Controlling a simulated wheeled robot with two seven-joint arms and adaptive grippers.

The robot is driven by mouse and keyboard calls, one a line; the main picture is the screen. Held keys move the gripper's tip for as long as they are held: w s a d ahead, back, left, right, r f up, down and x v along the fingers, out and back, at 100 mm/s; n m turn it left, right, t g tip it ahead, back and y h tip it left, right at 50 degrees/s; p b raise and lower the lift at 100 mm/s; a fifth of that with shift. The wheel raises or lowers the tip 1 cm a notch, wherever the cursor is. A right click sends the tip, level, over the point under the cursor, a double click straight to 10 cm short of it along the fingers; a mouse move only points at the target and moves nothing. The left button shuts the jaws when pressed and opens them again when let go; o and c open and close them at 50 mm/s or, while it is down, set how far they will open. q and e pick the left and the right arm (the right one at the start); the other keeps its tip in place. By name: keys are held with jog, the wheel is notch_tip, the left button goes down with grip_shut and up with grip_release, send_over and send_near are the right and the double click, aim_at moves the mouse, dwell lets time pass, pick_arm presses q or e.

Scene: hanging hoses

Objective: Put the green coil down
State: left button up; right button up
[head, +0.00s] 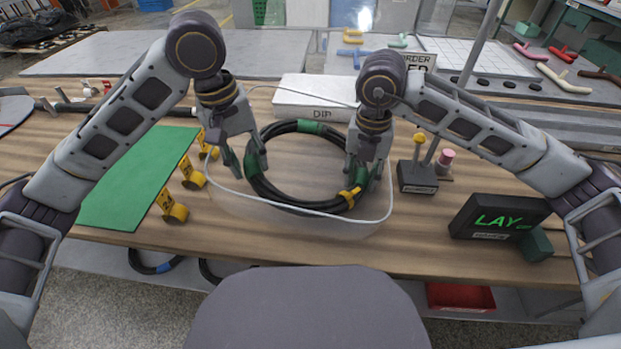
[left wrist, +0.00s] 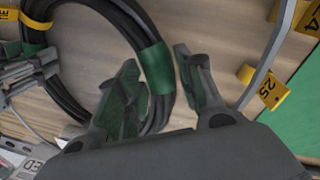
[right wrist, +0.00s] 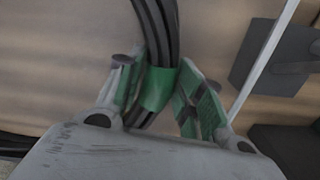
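The green coil (head: 275,193) is a ring of black hose with green bands and a yellow tag. It lies low and flat over the middle of the wooden table; exact contact underneath is hard to tell. My left gripper (head: 241,165) is at its left side, fingers apart on either side of a green band (left wrist: 157,68), with a small gap showing in the left wrist view. My right gripper (head: 366,172) is at its right side, fingers apart around another green band (right wrist: 160,88) in the right wrist view, very close to it.
A thin pale cable (head: 300,212) loops across the coil's front. Yellow numbered tags (head: 174,208) and a green mat (head: 140,185) lie left. A white box (head: 310,92) stands behind. A small grey stand (head: 417,178) and a black LAY sign (head: 495,215) stand right.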

jog(key=shift+s+d+f+g, duration=0.15)
jog(key=shift+d+f, duration=0.1)
jog(key=shift+f, duration=0.25)
jog(key=shift+s+d+f+g, duration=0.1)
jog(key=shift+d+f+g, duration=0.1)
jog(key=shift+f, duration=0.25)
jog(key=shift+r, duration=0.75)
jog(key=shift+w+a+r, duration=0.15)
jog(key=shift+r, duration=1.95)
jog(key=shift+w+a+r, duration=0.15)
jog(key=shift+r, duration=2.05)
